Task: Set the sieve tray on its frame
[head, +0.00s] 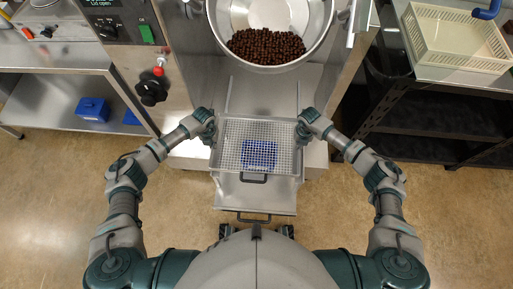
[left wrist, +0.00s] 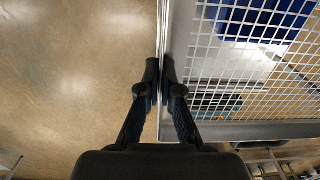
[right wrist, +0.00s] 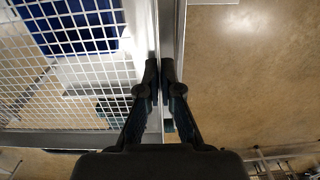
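The sieve tray (head: 231,124), a rectangular metal mesh with a raised rim, is held level in front of my body, below the bowl in the head view. My left gripper (head: 211,138) is shut on its left rim; the mesh also shows in the left wrist view (left wrist: 240,60). My right gripper (head: 302,137) is shut on its right rim; the mesh also shows in the right wrist view (right wrist: 85,65). Two thin upright-looking rails (head: 299,97) rise beyond the tray, probably the frame. Whether the tray touches them is hidden.
A large steel bowl (head: 220,38) with brown beans is at the top. A blue patch (head: 259,154) shows through the mesh. A steel surface with a dark handle (head: 254,219) lies below. A cream crate (head: 460,38) stands on the right bench; blue boxes (head: 92,109) sit on the left shelf.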

